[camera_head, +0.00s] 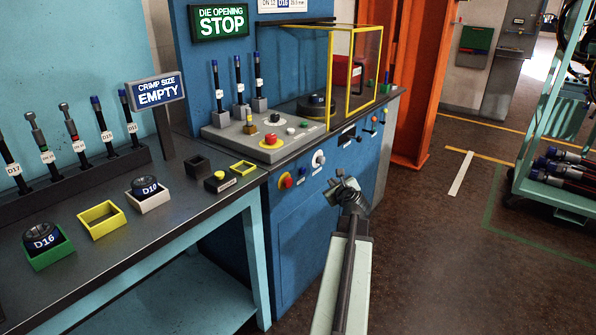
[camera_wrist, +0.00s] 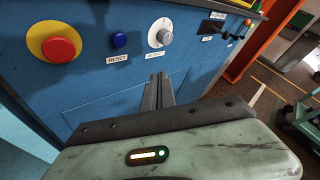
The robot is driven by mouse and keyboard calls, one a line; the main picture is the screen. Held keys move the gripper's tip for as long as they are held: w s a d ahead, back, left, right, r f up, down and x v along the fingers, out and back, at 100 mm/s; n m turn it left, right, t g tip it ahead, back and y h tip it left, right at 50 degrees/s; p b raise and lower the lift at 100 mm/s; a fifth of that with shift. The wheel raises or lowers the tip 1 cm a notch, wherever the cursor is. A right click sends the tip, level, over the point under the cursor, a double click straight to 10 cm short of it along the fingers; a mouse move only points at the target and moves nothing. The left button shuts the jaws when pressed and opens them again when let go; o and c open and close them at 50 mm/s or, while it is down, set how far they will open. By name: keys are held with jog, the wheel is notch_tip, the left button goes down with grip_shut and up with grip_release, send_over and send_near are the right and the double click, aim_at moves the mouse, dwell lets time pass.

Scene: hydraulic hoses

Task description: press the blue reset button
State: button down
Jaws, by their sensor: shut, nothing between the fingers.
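The blue reset button (camera_wrist: 119,40) is on the blue front panel of the press, above a white label that reads RESET. In the wrist view it sits between a red mushroom button on a yellow plate (camera_wrist: 60,48) and a grey-white knob (camera_wrist: 160,34). In the head view the blue button (camera_head: 301,171) is small, between the same red button and knob. My gripper (camera_wrist: 158,80) is shut and empty. It is in front of the panel, below and to the right of the blue button, and appears apart from it. In the head view my gripper (camera_head: 343,186) is right of the knob.
A workbench (camera_head: 150,230) with trays and dies stands at the left. A control box (camera_head: 265,138) and a yellow-framed guard (camera_head: 355,70) are on top of the press. An orange post (camera_head: 418,80) and a hose cart (camera_head: 555,165) stand at the right. Open floor lies between.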

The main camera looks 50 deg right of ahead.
aim_at(303, 171)
jog(key=shift+w, duration=0.15)
jog(key=w, duration=0.8)
jog(key=shift+w, duration=0.35)
dwell(0.7)
jog(key=shift+w, duration=0.1)
dwell(1.1)
jog(key=shift+w, duration=0.3)
jog(key=shift+w, duration=0.45)
dwell(0.8)
jog(key=shift+s, duration=0.85)
